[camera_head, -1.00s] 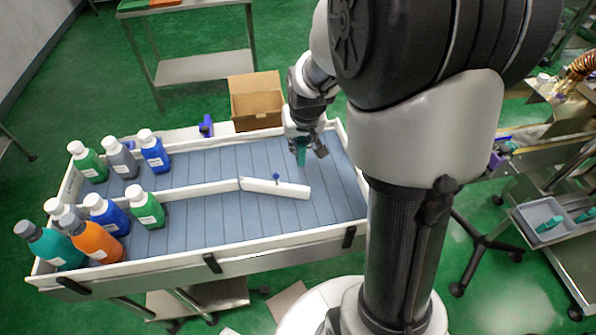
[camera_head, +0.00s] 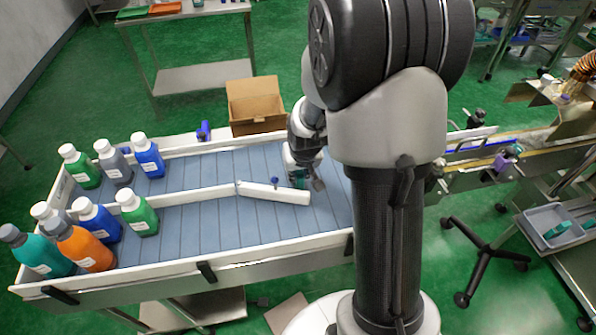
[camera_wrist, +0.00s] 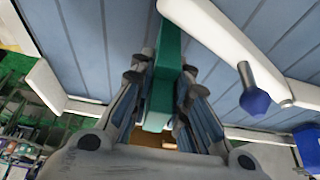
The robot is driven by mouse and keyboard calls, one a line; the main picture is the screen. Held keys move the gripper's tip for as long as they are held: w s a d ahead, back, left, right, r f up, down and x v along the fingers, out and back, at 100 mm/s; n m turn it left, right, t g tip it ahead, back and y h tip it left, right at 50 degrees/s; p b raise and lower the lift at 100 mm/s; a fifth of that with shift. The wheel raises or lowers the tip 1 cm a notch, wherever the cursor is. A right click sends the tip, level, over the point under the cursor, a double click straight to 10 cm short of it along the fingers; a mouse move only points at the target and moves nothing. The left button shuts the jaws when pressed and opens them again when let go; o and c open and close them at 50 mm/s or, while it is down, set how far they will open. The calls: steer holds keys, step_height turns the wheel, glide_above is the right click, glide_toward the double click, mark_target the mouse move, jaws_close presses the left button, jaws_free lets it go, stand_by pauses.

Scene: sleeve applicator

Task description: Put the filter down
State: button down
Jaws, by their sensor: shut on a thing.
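The filter appears to be the long green block (camera_wrist: 162,92) in the wrist view, between my fingers. My gripper (camera_wrist: 160,78) is shut on it, with its far end reaching past the fingertips toward the grey-blue conveyor bed (camera_wrist: 110,50). In the head view my gripper (camera_head: 304,178) is low over the right part of the bed, close to the white hinged guide bar (camera_head: 274,193). A little of the green block (camera_head: 298,180) shows there, mostly hidden by the gripper. I cannot tell whether it touches the bed.
The guide bar carries a blue knob (camera_wrist: 255,102). Several bottles, such as an orange one (camera_head: 88,249), stand at the bed's left end. A white rail (camera_head: 190,276) edges the bed. A cardboard box (camera_head: 256,105) lies behind.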

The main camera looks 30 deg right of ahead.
steer(key=shift+f, duration=0.2)
steer(key=c, duration=1.5)
jaws_free()
steer(key=shift+c, duration=0.2)
steer(key=shift+r, duration=0.15)
